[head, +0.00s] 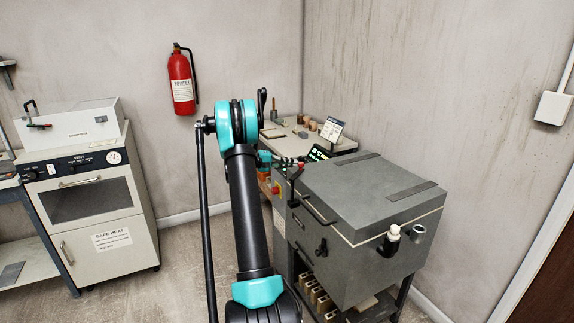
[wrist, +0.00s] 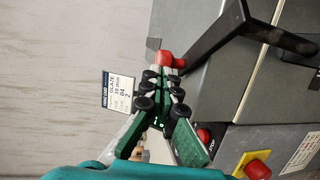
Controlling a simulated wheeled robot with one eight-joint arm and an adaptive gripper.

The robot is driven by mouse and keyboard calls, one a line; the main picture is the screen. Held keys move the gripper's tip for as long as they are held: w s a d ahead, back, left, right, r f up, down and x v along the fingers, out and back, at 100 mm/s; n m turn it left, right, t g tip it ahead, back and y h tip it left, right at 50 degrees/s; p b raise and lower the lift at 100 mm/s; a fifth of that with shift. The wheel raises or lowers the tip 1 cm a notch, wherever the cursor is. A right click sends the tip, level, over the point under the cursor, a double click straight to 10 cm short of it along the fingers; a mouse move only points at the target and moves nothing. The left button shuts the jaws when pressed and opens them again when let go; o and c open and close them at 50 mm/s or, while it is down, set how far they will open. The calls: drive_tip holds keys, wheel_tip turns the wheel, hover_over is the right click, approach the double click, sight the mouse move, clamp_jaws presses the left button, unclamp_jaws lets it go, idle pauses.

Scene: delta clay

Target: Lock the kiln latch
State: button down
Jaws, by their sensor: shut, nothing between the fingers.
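The kiln (head: 365,205) is a grey box on a dark stand at the right of the head view. Its lid looks shut. The latch (head: 296,174) is a black lever with a red knob at the kiln's front left corner. In the wrist view the latch lever (wrist: 215,42) is black and bent, and its red knob (wrist: 171,59) lies right at my fingertips. My gripper (wrist: 164,76) has green fingers with black joints, shut and empty. I cannot tell whether the fingertips touch the knob. In the head view my arm hides most of the gripper.
A table (head: 335,146) with small pieces and a sign (head: 331,130) stands behind the kiln. A white oven (head: 90,205) is at the left.

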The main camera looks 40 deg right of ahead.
sight(302, 163)
drive_tip(key=shift+s+d, duration=1.45)
drive_tip(key=shift+s, duration=0.35)
drive_tip(key=shift+w+a+r, duration=0.1)
drive_tip(key=shift+w, duration=0.25)
drive_tip(key=w+a+r, duration=0.2)
drive_tip(key=w+a, duration=0.2)
drive_tip(key=w, duration=0.8)
drive_tip(key=shift+w+r, duration=0.2)
